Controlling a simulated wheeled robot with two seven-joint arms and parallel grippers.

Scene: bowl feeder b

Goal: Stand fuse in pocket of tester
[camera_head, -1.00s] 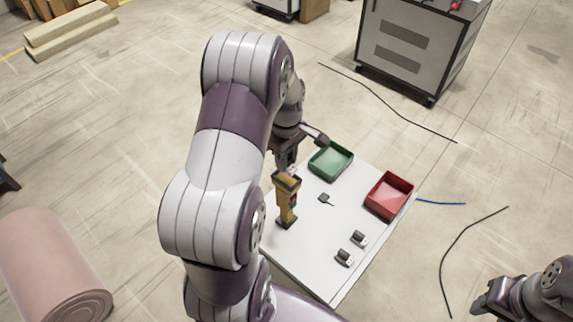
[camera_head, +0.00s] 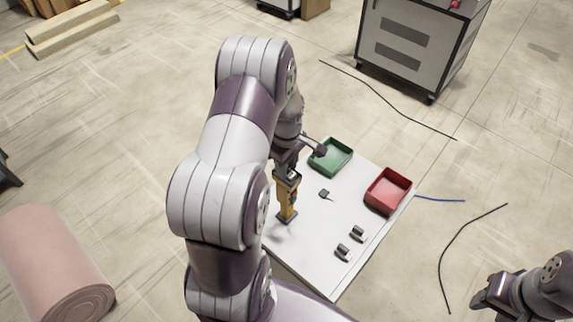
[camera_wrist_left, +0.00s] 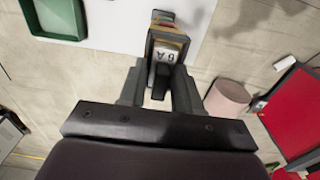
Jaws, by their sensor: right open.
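The yellow and dark tester (camera_head: 287,205) stands upright near the left edge of the white table, and its top shows in the left wrist view (camera_wrist_left: 163,18). My left gripper (camera_head: 287,170) is right over the tester's top, pointing down. In the left wrist view its fingers (camera_wrist_left: 160,88) close on the fuse (camera_wrist_left: 169,52), a small block with a pale face marked 6A. The fuse is at the tester's top; the pocket is hidden, so I cannot tell how deep it sits. My right gripper (camera_head: 482,302) is open and empty at the lower right, away from the table.
On the white table (camera_head: 310,245) are a green tray (camera_head: 331,170), a red tray (camera_head: 379,204), a small dark piece (camera_head: 324,194) and two small grey-and-white blocks (camera_head: 357,234). A grey cabinet (camera_head: 398,55) stands behind.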

